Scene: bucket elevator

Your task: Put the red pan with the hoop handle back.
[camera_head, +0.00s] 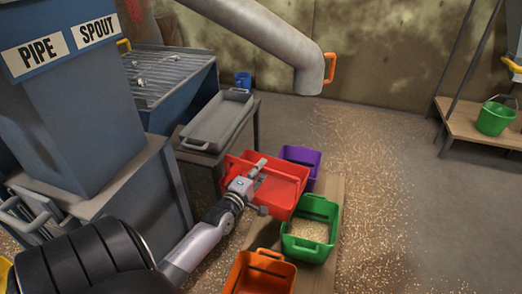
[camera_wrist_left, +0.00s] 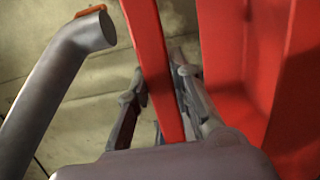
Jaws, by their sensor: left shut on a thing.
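The red pan (camera_head: 286,188) is in the middle of the head view, with its open top up and empty as far as I can see. My left gripper (camera_head: 259,170) is shut on its hoop handle. In the left wrist view the red handle bar (camera_wrist_left: 158,65) runs between the two fingers, and the pan's red wall (camera_wrist_left: 240,60) fills the right side. The pan is beside the purple pan and the green pan. I cannot tell whether it hangs or rests. My right gripper is not in view.
A purple pan (camera_head: 301,155), a green pan of grain (camera_head: 309,229) and an orange pan (camera_head: 260,272) stand near a wooden board (camera_head: 322,187). A grey tray (camera_head: 216,122) lies on a table at left. A grey pipe (camera_head: 262,32) hangs above. Grain litters the floor.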

